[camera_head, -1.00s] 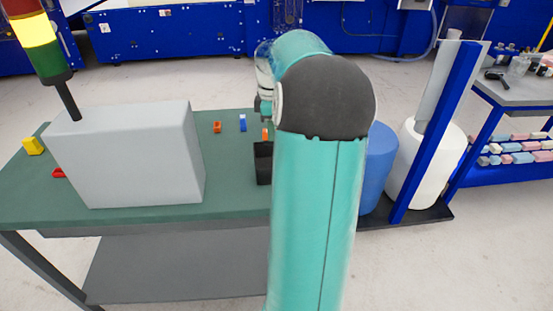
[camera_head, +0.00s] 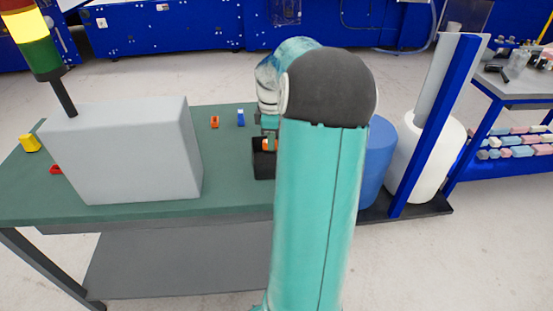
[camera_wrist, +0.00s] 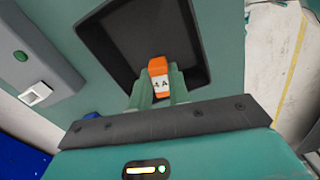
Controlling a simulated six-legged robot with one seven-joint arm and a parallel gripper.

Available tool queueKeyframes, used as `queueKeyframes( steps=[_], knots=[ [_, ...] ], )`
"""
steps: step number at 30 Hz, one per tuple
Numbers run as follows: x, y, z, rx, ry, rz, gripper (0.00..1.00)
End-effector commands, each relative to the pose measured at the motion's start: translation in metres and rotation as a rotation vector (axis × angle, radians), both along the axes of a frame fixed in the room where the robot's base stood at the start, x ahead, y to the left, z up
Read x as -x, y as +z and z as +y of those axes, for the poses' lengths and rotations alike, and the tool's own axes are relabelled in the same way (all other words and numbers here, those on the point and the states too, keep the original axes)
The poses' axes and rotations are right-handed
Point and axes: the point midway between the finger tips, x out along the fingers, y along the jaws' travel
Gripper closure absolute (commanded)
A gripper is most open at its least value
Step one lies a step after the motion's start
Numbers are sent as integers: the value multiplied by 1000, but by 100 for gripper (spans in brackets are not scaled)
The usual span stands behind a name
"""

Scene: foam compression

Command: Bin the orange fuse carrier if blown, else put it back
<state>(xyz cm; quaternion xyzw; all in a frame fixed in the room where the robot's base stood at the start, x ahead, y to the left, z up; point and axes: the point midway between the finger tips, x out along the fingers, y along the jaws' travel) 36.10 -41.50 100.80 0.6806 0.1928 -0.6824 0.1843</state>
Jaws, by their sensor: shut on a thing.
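The orange fuse carrier (camera_wrist: 158,66) has a white label with dark marks that I cannot fully read. My gripper (camera_wrist: 156,88) is shut on it, with one finger on each side. In the wrist view the carrier shows in front of the black bin's opening (camera_wrist: 105,55). In the head view the orange carrier (camera_head: 266,144) is at the black bin (camera_head: 263,172), at or just over its rim. My arm hides the bin's right side. Whether the carrier touches the bin I cannot tell.
A large grey box (camera_head: 125,150) fills the left of the green table (camera_head: 225,190). A small orange piece (camera_head: 214,121) and a blue one (camera_head: 240,117) lie behind the bin. A yellow piece (camera_head: 30,143) and a red one (camera_head: 56,169) lie at far left.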

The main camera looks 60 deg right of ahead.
Motion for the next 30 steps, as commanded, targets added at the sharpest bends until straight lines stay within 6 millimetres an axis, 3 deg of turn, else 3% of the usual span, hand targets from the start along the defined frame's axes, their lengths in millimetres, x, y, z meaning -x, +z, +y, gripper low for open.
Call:
queueKeyframes(
  steps=[3, 4, 7, 8, 20, 30],
  knots=[
    [-1, 0, -1, 0, 0, 0, 100],
    [-1, 0, -1, 0, 0, 0, 78],
    [-1, 0, -1, 0, 0, 0, 58],
    [-1, 0, -1, 0, 0, 0, 57],
    [-2, 9, -1, 2, 0, -1, 57],
    [-3, 77, -2, 3, 1, -3, 57]
  ],
)
